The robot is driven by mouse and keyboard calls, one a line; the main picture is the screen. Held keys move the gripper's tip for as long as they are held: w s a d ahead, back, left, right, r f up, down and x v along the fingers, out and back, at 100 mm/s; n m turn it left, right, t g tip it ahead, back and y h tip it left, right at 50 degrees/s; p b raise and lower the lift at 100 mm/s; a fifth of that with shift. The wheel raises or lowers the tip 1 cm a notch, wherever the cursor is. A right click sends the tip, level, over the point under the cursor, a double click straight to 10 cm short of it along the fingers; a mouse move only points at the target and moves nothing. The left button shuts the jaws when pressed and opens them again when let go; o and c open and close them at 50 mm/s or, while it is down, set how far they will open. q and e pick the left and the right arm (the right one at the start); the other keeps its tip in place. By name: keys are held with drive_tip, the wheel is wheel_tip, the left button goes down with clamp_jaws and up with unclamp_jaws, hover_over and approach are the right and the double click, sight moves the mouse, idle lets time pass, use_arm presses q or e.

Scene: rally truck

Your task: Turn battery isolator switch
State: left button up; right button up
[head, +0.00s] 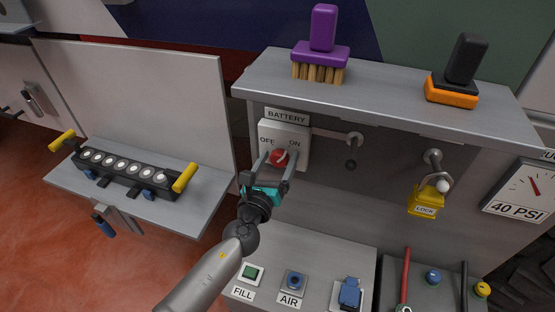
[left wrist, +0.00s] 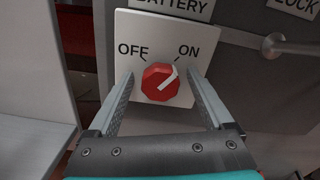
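The red battery isolator knob (head: 279,157) sits on a white plate (head: 299,133) marked OFF at left and ON at right, under a BATTERY label. It also shows in the left wrist view (left wrist: 159,83), where its white pointer mark points up and right, toward ON. My left gripper (head: 280,152) is at the plate with one finger on each side of the knob. In the left wrist view the gripper (left wrist: 160,76) shows a gap between each finger and the knob, so it is open around it. My right gripper is not in view.
A yellow lock (head: 427,200) hangs to the right. Below is a panel with FILL (head: 250,273) and AIR (head: 293,282) controls. An open flap (head: 140,90) stands at left.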

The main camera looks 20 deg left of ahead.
use_arm(q)
clamp_jaws()
idle(0.5)
drive_tip(key=shift+n, duration=0.3)
drive_tip(key=n+b, duration=0.1)
drive_tip(key=n, duration=0.2)
drive_tip(key=shift+a+f+n+b, duration=0.1)
drive_tip(key=shift+n+b, duration=0.3)
drive_tip(key=n+b, duration=0.1)
drive_tip(key=n, duration=0.8)
drive_tip(key=shift+f+b, duration=0.1)
drive_tip(key=shift+b, duration=0.2)
drive_tip(key=shift+n, duration=2.3)
drive_tip(key=shift+o, duration=0.2)
unclamp_jaws()
